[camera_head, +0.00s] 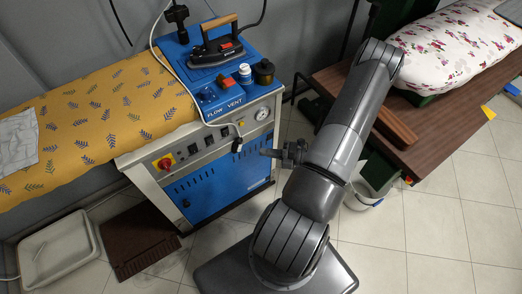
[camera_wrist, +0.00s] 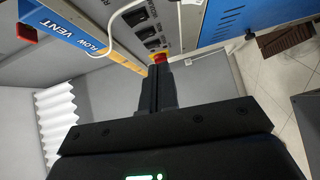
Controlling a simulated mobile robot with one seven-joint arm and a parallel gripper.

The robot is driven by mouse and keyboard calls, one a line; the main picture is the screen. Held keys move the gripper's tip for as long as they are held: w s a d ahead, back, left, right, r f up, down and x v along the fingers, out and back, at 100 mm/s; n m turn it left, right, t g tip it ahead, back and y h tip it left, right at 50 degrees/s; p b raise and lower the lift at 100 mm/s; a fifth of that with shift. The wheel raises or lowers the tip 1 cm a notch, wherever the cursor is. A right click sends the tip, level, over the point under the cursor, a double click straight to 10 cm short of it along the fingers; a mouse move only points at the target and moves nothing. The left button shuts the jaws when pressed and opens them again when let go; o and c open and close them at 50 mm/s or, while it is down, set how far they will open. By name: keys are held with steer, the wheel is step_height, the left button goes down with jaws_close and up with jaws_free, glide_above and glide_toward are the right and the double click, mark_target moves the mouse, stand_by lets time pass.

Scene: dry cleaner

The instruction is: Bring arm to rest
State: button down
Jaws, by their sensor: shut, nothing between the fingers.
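My arm rises from my base in the middle of the head view and folds back on itself. My gripper (camera_head: 268,153) points left in front of the blue and white ironing machine (camera_head: 225,165), near its right front corner. In the wrist view my gripper (camera_wrist: 165,72) shows as dark fingers closed together, with nothing held. The machine's grey control panel and the red knob (camera_wrist: 158,58) show beyond the fingertips. Whether the fingers touch the machine cannot be told for sure; a gap seems to show in the head view.
An iron (camera_head: 218,50) stands on the machine's blue top. A yellow leaf-patterned board (camera_head: 80,125) extends left. A brown wooden table (camera_head: 455,125) with a floral-covered board (camera_head: 460,45) is at right. A white tray (camera_head: 58,250) lies at lower left. Tiled floor is clear at lower right.

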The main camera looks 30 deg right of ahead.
stand_by(0.5)
steer(key=a+r+n+g+h, duration=0.2)
steer(key=a+r+n+g, duration=0.35)
steer(key=r+n, duration=0.7)
steer(key=a+r+n+g+h, duration=0.2)
steer(key=a+r+n+g, duration=0.4)
steer(key=r+n, duration=0.6)
steer(key=s+a+r+n+t+h, duration=0.2)
steer(key=s+a+r+n+h, duration=0.1)
steer(key=r+n, duration=0.5)
steer(key=s+a+r+n+t+h, duration=0.2)
steer(key=s+r+n+h, duration=0.3)
steer(key=r+n, duration=0.4)
steer(key=a+n, duration=0.1)
steer(key=n, duration=0.3)
steer(key=shift+s+r+t, duration=0.25)
steer(key=shift+t, duration=0.1)
steer(key=shift+f, duration=0.1)
